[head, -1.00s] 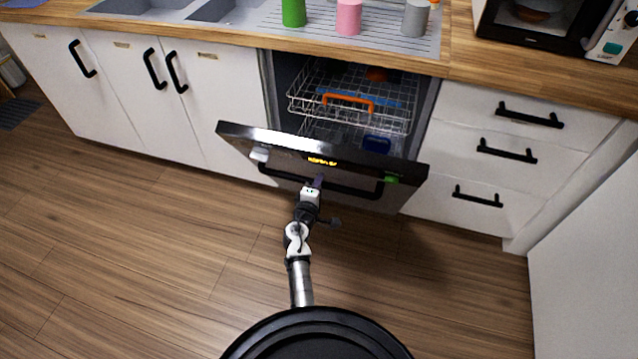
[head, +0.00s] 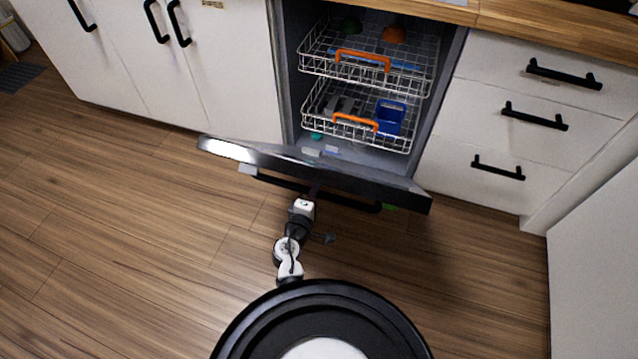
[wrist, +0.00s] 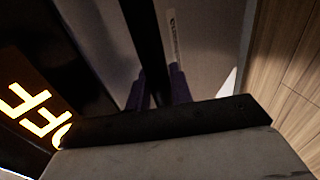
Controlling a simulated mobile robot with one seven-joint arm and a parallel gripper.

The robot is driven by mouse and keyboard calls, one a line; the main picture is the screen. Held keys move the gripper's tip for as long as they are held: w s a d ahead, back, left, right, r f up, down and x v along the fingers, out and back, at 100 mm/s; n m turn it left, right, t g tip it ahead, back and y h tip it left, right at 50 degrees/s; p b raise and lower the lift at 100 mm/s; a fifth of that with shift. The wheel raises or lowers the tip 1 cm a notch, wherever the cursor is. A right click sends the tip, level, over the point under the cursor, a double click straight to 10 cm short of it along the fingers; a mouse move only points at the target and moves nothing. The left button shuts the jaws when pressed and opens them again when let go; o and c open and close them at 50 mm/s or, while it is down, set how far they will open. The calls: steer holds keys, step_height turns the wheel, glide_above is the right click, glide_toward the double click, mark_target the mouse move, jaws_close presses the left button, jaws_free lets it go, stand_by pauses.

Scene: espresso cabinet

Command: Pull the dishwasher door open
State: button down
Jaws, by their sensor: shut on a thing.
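The dishwasher door (head: 330,172) is tilted well open, its top edge out from the cabinet and low in the head view. Its dark bar handle (head: 352,200) runs along the front face below that edge. My gripper (head: 315,190) is at the middle of the handle and shut on it. In the wrist view, the two purple fingertips (wrist: 162,88) lie on either side of the dark handle (wrist: 145,40). The lit display (wrist: 38,115) shows at the left of the wrist view. The fingertips are small and dark in the head view.
Inside stand an upper rack (head: 320,65) and a lower rack (head: 320,108), both with orange handles. The lower one holds a blue basket (head: 389,117). White cabinets are on the left, drawers (head: 510,120) on the right. The wooden floor (head: 130,230) is clear.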

steer(key=shift+s+a+f, duration=0.1)
steer(key=shift+f, duration=0.05)
steer(key=c, duration=1.3)
jaws_free()
steer(key=shift+s, duration=0.1)
